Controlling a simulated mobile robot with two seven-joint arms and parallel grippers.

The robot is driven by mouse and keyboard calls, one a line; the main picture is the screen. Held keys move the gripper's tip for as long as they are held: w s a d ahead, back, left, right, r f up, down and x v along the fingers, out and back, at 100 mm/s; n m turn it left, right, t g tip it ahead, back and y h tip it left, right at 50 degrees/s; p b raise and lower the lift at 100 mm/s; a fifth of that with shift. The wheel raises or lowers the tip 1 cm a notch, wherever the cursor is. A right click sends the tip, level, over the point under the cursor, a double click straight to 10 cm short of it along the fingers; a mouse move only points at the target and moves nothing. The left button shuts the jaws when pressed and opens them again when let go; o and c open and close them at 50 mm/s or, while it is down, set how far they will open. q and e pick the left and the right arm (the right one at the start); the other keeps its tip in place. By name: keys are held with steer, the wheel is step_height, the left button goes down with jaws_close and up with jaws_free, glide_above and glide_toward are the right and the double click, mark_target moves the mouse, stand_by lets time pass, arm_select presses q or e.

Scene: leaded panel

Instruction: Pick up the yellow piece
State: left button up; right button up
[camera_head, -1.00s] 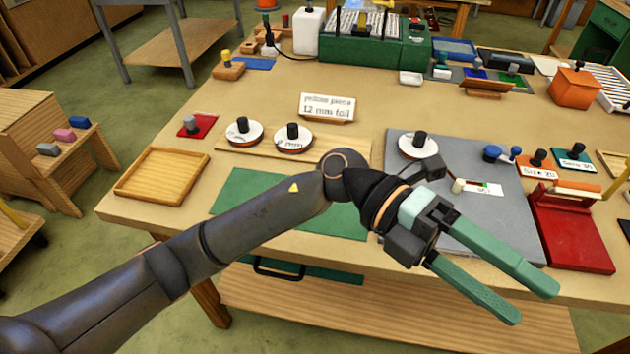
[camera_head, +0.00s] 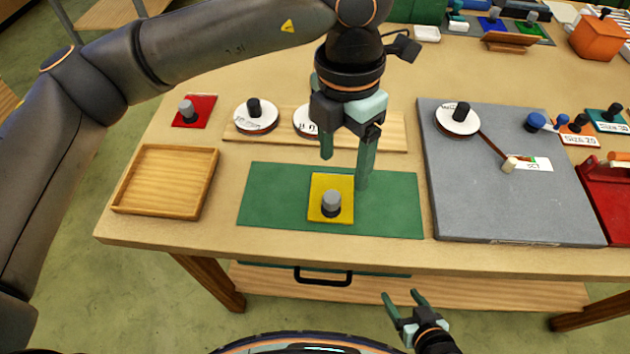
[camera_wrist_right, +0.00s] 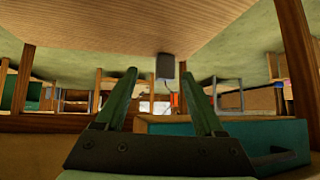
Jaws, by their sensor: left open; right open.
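The yellow piece (camera_head: 319,190) is a flat square with a grey-topped dark knob (camera_head: 331,202). It lies on the green mat (camera_head: 270,205) near the table's front edge. My left gripper (camera_head: 344,172) points down just above and behind the knob, open and empty, with one finger at each side of the piece's far part. Whether its fingertips touch the piece cannot be told. My right gripper (camera_head: 405,297) is open and empty, low in front of the table; its fingers also show in the right wrist view (camera_wrist_right: 164,100), facing the table's underside.
A wooden tray (camera_head: 165,181) stands left of the mat. A red piece with a knob (camera_head: 194,112) and white-topped discs (camera_head: 255,117) lie behind. A grey board (camera_head: 500,205) with a disc and a stick lies to the right.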

arm_select(q)
glide_above(333, 196)
steer(key=f, duration=0.4)
steer(key=f+p, duration=0.1)
steer(key=f, duration=0.1)
steer(key=shift+s+f, duration=0.3)
steer(key=shift+w+f+p, duration=0.15)
steer(key=shift+f+p, duration=0.15)
steer(key=shift+f, duration=1.1)
steer(key=shift+w+f+p, duration=0.15)
steer(key=shift+f+p, duration=0.15)
steer(key=shift+f, duration=1.05)
steer(key=shift+c, duration=0.2)
jaws_close()
